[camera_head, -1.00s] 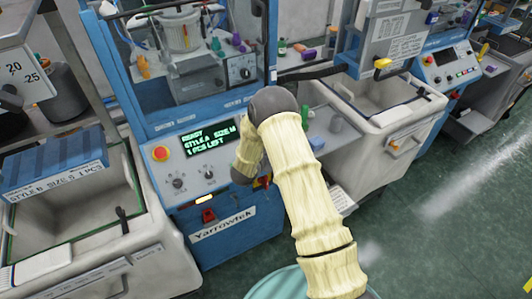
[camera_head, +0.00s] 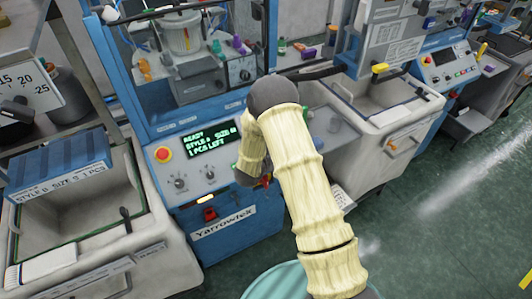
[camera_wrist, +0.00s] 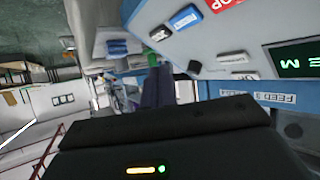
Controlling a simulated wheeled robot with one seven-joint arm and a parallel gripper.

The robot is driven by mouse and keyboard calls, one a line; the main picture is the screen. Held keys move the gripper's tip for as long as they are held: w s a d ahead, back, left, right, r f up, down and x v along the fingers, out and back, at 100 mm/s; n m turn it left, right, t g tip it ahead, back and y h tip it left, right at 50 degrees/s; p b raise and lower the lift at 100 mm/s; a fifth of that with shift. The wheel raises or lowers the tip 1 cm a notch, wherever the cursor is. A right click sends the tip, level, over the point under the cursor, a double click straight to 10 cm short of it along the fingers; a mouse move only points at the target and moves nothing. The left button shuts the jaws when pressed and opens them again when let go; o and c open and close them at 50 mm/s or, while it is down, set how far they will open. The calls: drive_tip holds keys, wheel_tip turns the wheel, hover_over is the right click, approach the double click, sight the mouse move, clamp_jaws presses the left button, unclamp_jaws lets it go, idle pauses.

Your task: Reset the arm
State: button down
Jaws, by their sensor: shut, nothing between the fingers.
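My arm (camera_head: 308,190), in a cream ribbed sleeve with dark joints, reaches up from the lower right in the head view and bends down in front of the blue knitting machine (camera_head: 240,232). Its far end is mostly hidden behind the sleeve. In the wrist view the dark gripper body, with an orange and a green light, fills the bottom. The fingers of my gripper (camera_wrist: 157,88) show as a narrow dark shape beyond it, shut and empty. They are beside the machine's panel, with no contact visible.
The machine's display (camera_head: 209,139) reads READY, STYLE A, 1 PCS LEFT. A red stop button (camera_head: 163,154) is left of it. A bin with a blue box (camera_head: 60,168) stands at left, a grey bin (camera_head: 385,105) at right. Green floor (camera_head: 450,200) is open at right.

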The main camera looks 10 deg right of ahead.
idle(0.6)
drive_tip(key=s+a+r+n+g+y, duration=0.25)
drive_tip(key=s+r+y, duration=0.3)
drive_tip(key=r, duration=0.55)
drive_tip(key=s+d+r+n+g+b, duration=0.1)
drive_tip(key=s+r+n+g, duration=0.1)
drive_tip(key=s, duration=0.9)
drive_tip(key=s+d+r+n+g+y, duration=0.1)
drive_tip(key=s+d+r+n+g, duration=0.1)
drive_tip(key=s, duration=0.9)
drive_tip(key=shift+s+r+g+b, duration=0.15)
drive_tip(key=shift+r+g+b, duration=0.2)
drive_tip(key=shift+r+g, duration=0.45)
drive_tip(key=shift+r+y, duration=0.15)
drive_tip(key=shift+y, duration=0.1)
